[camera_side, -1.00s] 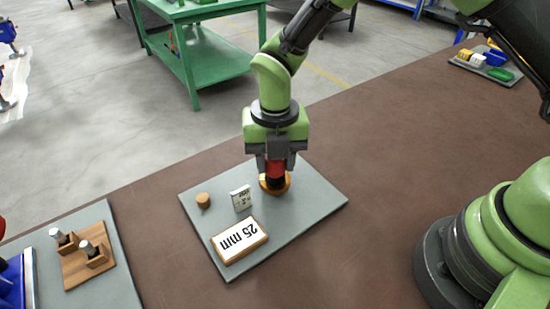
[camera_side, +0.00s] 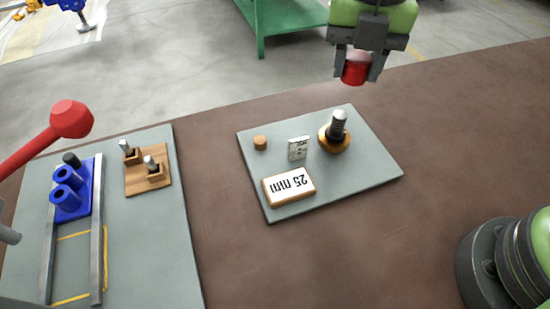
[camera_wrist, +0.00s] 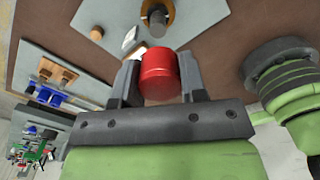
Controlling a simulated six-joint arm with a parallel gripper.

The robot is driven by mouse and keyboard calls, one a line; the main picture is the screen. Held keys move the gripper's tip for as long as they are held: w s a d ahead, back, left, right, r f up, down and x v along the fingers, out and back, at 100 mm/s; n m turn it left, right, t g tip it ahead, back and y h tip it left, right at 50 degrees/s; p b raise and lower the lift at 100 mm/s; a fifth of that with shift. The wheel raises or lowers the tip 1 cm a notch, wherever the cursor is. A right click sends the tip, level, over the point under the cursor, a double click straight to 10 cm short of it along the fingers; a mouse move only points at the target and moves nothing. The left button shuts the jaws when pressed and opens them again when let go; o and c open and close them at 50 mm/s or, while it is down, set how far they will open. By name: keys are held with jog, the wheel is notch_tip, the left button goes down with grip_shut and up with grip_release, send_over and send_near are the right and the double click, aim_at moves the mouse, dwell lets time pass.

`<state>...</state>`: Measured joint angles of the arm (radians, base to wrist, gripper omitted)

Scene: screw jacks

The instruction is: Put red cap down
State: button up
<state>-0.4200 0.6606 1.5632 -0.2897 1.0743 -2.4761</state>
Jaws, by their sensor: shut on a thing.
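The red cap (camera_side: 356,67) is a short red cylinder held between the fingers of my gripper (camera_side: 357,72), up in the air beyond and above the grey plate (camera_side: 360,178). The wrist view shows the cap (camera_wrist: 160,75) between both jaws (camera_wrist: 159,80). The screw jack (camera_side: 336,133) stands upright on the plate with a brass-coloured base and a bare metal screw. It also shows in the wrist view (camera_wrist: 158,20), apart from the cap.
On the plate are a "25 mm" sign block (camera_side: 289,186), a small white marked block (camera_side: 299,148) and a cork-coloured cylinder (camera_side: 260,142). A left board (camera_side: 185,245) carries blue cylinders (camera_side: 68,187), a wooden holder (camera_side: 148,172) and rails. Brown tabletop (camera_side: 225,215) lies between them.

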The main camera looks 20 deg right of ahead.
jog(key=d+f+m, duration=0.2)
jog(key=d+f, duration=0.1)
jog(key=d, duration=0.7)
jog(key=m, duration=0.2)
send_near(417, 131)
notch_tip(417, 131, down, 7)
jog(key=shift+f, duration=0.1)
jog(key=o, duration=0.9)
jog(key=shift+f, duration=0.1)
